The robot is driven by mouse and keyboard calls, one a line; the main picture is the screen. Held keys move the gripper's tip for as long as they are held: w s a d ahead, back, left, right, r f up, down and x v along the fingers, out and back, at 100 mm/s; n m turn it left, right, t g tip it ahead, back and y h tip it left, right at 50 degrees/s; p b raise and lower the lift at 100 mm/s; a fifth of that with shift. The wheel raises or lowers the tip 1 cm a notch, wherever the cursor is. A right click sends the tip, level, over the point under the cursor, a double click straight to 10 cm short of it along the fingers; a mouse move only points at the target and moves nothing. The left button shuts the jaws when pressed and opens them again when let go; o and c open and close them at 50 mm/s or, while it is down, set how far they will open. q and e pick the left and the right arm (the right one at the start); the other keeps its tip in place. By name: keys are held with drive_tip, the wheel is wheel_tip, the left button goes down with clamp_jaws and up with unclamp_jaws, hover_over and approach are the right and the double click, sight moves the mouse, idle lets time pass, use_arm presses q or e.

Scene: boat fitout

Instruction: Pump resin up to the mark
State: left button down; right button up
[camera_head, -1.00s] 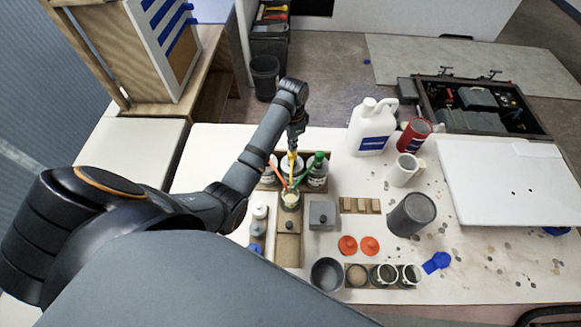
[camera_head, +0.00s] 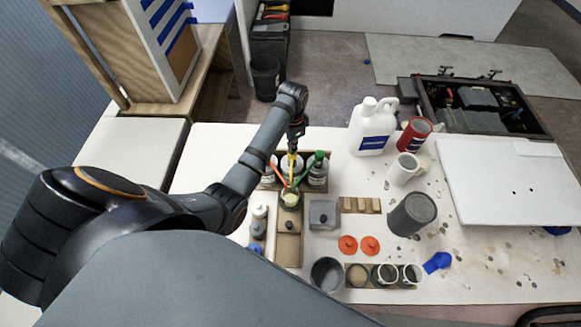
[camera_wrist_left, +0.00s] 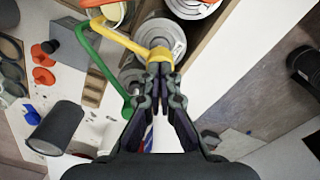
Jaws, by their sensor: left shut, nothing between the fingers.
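My left gripper (camera_head: 293,147) is above the row of pump bottles, its fingers shut and empty. In the left wrist view the gripper's fingertips (camera_wrist_left: 160,70) are at the head of the yellow pump (camera_wrist_left: 159,54), touching or very near it. The yellow pump also shows in the head view (camera_head: 291,163). A green pump (camera_head: 313,161) stands on the bottle (camera_head: 318,178) to its right, and an orange-red spout lies to its left. The spouts lead to a cup (camera_head: 290,199) with pale contents in front of the bottles. Its mark cannot be made out. My right gripper is not in view.
A grey box (camera_head: 322,214), orange-red discs (camera_head: 369,245) and several cups are nearer. A white panel (camera_head: 505,190) covers the table's right side.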

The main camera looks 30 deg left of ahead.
use_arm(q)
drive_tip(key=shift+s+f+b, duration=0.1)
drive_tip(key=shift+f+b, duration=0.25)
drive_tip(key=shift+f, duration=1.05)
wheel_tip(320, 180, up, 5)
drive_tip(key=p, duration=0.5)
drive_tip(key=shift+f+p, duration=0.2)
drive_tip(key=shift+p, duration=0.15)
drive_tip(key=shift+f, duration=0.1)
